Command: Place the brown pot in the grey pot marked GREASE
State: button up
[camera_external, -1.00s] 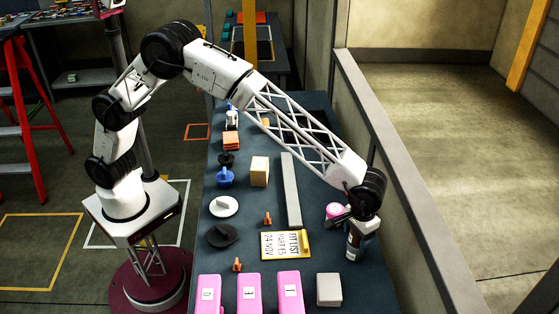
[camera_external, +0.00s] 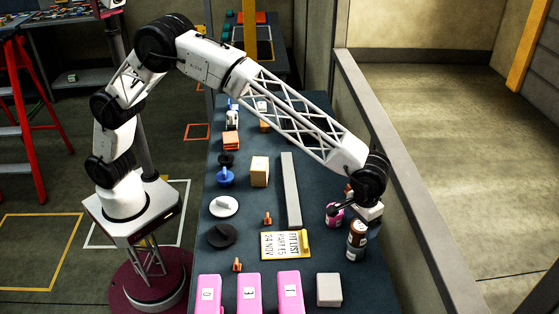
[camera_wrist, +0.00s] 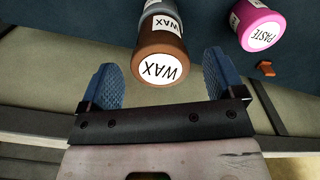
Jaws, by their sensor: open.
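The brown pot (camera_external: 357,238) stands upright at the right side of the table in the external view. In the wrist view the brown pot (camera_wrist: 155,45) has a round white label reading WAX on its end. A greyish surface with another WAX label (camera_wrist: 164,22) adjoins its far end; I cannot tell whether this is a separate grey pot. No GREASE marking is legible. My gripper (camera_external: 361,211) is just above and beside the brown pot. In the wrist view the gripper (camera_wrist: 159,72) is open, its blue fingers apart on either side of the pot's near end, with nothing held.
A pink pot marked PASTE (camera_wrist: 262,36) stands close by; it is left of my gripper in the external view (camera_external: 333,215). A small orange piece (camera_wrist: 265,68) lies near it. A long grey bar (camera_external: 290,188) and a wall (camera_external: 385,140) flank this area.

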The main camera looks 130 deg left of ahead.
aim_at(356, 224)
notch_tip(356, 224, up, 7)
dwell(0.4)
dwell(0.8)
jog(key=shift+s+d+r, duration=0.15)
jog(key=shift+d+r, duration=0.05)
jog(key=s+d+r+m, duration=0.2)
jog(key=s+d+r, duration=0.2)
jog(key=s+d, duration=0.45)
jog(key=s+d+r+m+t, duration=0.1)
jog(key=s+d+r+m, duration=0.3)
jog(key=s, duration=0.7)
jog(key=s+d+r+m, duration=0.1)
jog(key=s+d+r, duration=0.4)
jog(key=s+d, duration=0.4)
jog(key=s+d+f+m, duration=0.2)
jog(key=s+d+f, duration=0.1)
jog(key=s, duration=0.8)
jog(key=s+d+f+m+t, duration=0.1)
jog(key=s+d+f+m, duration=0.1)
jog(key=s, duration=0.9)
jog(key=s+d+f+m, duration=0.3)
jog(key=s, duration=0.8)
jog(key=shift+s+d+f+m+t, duration=0.3)
